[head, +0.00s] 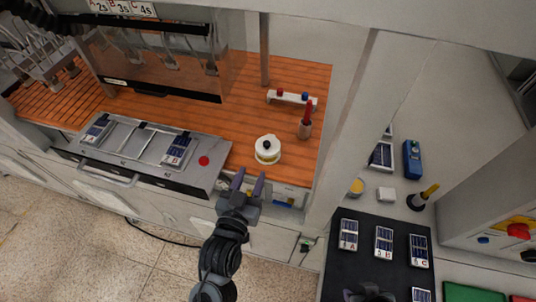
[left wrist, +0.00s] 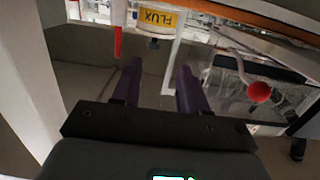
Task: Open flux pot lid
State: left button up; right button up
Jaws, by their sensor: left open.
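The flux pot (head: 267,158) is a small white pot with a yellowish band, standing on the orange slatted bench near its front edge. Its lid (head: 267,145) is on and has a black knob on top. In the left wrist view the pot (left wrist: 157,20) appears upside down with a yellow FLUX label, and its black knob (left wrist: 154,43) points down between the fingers. My left gripper (head: 248,182) is open and empty, in front of the pot and apart from it. Its purple fingers (left wrist: 159,72) point towards the knob. A dark part at the head view's bottom edge may be my right gripper (head: 369,293).
A red-handled tool in a holder (head: 305,128) and a small rack (head: 290,97) stand behind right of the pot. A grey plate station (head: 140,155) with a red button lies left. A black mat (head: 350,265) with panels lies right. A red ball (left wrist: 258,92) shows in the wrist view.

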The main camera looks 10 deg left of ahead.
aim_at(266, 145)
pick_arm(q)
jog(key=shift+t, duration=0.5)
jog(key=w+d, duration=0.1)
jog(key=w, duration=0.6)
jog(key=w+d, duration=0.1)
jog(key=w, duration=0.3)
jog(key=shift+w+d+r, duration=0.1)
jog(key=shift+w+d, duration=0.15)
jog(key=shift+d, duration=0.1)
grip_shut()
